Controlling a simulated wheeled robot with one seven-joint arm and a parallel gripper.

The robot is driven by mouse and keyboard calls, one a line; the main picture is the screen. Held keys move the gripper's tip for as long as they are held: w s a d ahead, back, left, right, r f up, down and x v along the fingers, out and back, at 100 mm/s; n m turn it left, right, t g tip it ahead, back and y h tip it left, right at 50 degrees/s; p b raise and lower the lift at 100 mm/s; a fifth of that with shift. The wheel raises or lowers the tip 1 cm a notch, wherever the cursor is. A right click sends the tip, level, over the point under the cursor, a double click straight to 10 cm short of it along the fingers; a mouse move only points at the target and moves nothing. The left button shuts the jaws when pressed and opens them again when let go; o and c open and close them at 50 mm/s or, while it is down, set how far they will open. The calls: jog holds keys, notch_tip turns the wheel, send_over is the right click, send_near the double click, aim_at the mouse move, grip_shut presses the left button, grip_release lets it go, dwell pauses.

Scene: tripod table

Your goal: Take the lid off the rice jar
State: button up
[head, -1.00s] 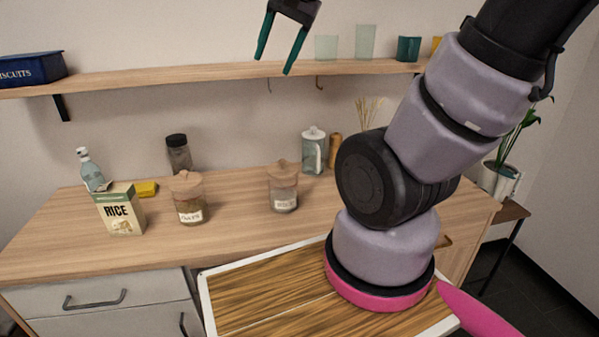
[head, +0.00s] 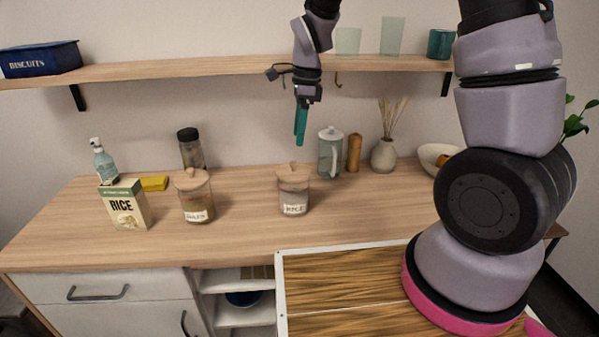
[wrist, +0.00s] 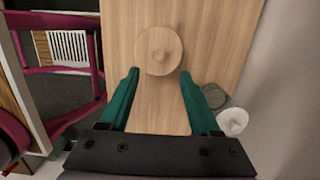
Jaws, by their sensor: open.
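The rice jar (head: 294,199) is a clear jar with a "RICE" label, standing upright on the wooden counter. Its round wooden lid (head: 293,174) with a small knob sits on it. In the wrist view a round wooden lid with a knob (wrist: 158,50) shows from above, just beyond the fingertips and between their lines. My gripper (head: 300,125) points down above and slightly behind the rice jar, apart from it. In the wrist view my gripper (wrist: 158,78) has its two green fingers spread with nothing between them.
A white-lidded canister (head: 330,152) and a brown bottle (head: 353,153) stand behind right. The shelf (head: 200,70) runs above. The counter front is clear.

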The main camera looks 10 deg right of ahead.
aim_at(294, 162)
jog(key=f, duration=0.2)
jog(key=a+f, duration=0.1)
jog(key=f, duration=0.4)
jog(key=shift+s+a+f, duration=0.15)
jog(key=shift+a+f, duration=0.05)
jog(key=shift+f, duration=0.2)
grip_shut()
